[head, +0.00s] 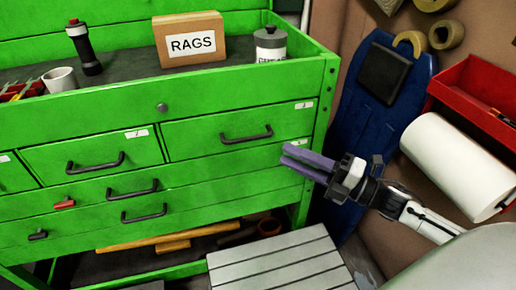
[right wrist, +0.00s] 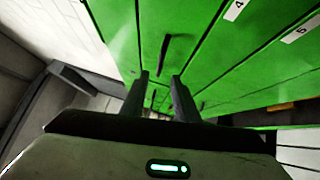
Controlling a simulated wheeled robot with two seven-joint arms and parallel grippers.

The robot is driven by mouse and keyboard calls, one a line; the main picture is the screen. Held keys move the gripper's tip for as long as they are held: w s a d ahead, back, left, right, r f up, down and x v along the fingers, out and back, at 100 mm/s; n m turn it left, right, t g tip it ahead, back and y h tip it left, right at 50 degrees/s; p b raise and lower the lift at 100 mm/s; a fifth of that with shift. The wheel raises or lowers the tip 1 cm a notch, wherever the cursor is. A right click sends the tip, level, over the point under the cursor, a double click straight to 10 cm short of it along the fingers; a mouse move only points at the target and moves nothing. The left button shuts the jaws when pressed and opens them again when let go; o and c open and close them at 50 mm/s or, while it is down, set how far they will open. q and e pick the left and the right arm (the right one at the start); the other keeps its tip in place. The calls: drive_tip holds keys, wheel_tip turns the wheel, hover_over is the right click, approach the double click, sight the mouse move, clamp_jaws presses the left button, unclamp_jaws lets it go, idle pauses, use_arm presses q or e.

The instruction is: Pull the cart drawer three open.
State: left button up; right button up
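The green cart (head: 180,140) fills the left and middle of the head view, with its drawers shut. The upper right drawer (head: 200,140), which I take for drawer three, has a dark bar handle (head: 246,134); its label is too small to read. My right gripper (head: 288,155) is to the right of that handle and a little lower, apart from it. In the right wrist view its two fingers (right wrist: 164,90) are parted with nothing between them, and a dark handle (right wrist: 165,47) shows beyond the tips. My left gripper is not in view.
Lower drawers have handles (head: 132,189) and (head: 143,215); labels 4 (right wrist: 235,9) and 5 (right wrist: 298,32) show in the wrist view. A slatted grey platform (head: 280,265) stands below. A blue creeper board (head: 360,120), paper roll (head: 455,165) and red tray (head: 480,95) are at right.

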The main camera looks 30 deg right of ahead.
drive_tip(key=x, duration=0.9)
drive_tip(key=shift+w+a, duration=0.2)
drive_tip(key=shift+w, duration=0.05)
clamp_jaws()
